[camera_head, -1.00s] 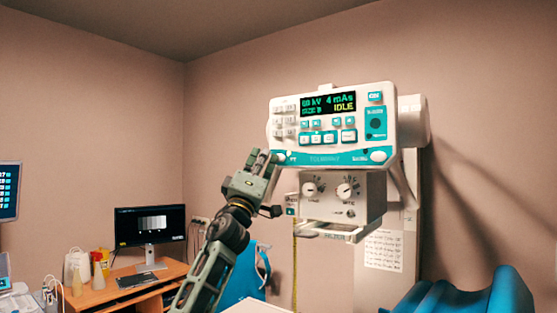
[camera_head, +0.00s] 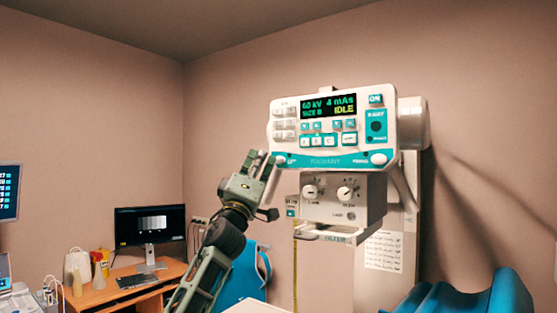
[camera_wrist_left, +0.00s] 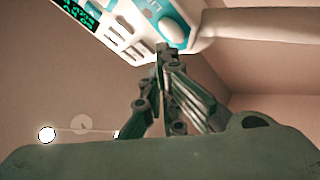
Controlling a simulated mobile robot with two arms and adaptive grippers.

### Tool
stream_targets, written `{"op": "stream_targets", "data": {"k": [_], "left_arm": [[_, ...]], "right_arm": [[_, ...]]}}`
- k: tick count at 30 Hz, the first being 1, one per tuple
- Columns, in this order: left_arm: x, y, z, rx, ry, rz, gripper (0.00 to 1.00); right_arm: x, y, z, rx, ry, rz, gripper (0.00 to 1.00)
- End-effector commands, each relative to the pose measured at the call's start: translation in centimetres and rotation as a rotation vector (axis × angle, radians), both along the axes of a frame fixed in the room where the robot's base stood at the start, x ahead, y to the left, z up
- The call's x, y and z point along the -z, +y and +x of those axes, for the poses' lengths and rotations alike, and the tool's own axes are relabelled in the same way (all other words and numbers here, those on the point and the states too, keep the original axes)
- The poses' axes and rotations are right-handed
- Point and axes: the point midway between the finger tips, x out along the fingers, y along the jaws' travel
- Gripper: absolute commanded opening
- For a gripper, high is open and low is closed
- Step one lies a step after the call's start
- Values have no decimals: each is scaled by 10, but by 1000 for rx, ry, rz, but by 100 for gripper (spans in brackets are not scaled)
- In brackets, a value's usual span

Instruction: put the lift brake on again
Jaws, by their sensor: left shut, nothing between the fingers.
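The tube head's control panel (camera_head: 330,130) is white and teal, and its display reads IDLE. A white round button (camera_head: 281,159) sits at its lower left corner beside a small label, too blurred to read surely. A similar white button (camera_head: 379,158) sits at the lower right corner. My left gripper (camera_head: 261,160) is just left of the lower left button, shut and empty. In the left wrist view the fingertips (camera_wrist_left: 163,52) are together, close below a white round button (camera_wrist_left: 172,29) on the panel edge; contact cannot be told. My right gripper is out of view.
Below the panel hangs the collimator box (camera_head: 342,198) with two knobs and a rail under it. A desk (camera_head: 150,290) with a monitor (camera_head: 150,224) stands at the left. A blue padded surface (camera_head: 465,292) is at the lower right. The wall space left of my gripper is free.

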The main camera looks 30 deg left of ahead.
Motion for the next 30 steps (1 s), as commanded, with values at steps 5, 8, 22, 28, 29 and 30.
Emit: {"op": "stream_targets", "data": {"k": [5,8,22,28,29,30], "left_arm": [[1,0,0,0,1,0,0],[0,0,-1,0,0,0,0],[0,4,-43,-1,0,0,0],[1,4,-50,0,1,0,0],[1,4,-50,1,1,-1,0],[1,4,-50,1,1,-1,0]], "right_arm": [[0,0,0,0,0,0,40],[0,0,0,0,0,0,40],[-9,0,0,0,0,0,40],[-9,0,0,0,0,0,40],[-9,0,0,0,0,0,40],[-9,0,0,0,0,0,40]]}}
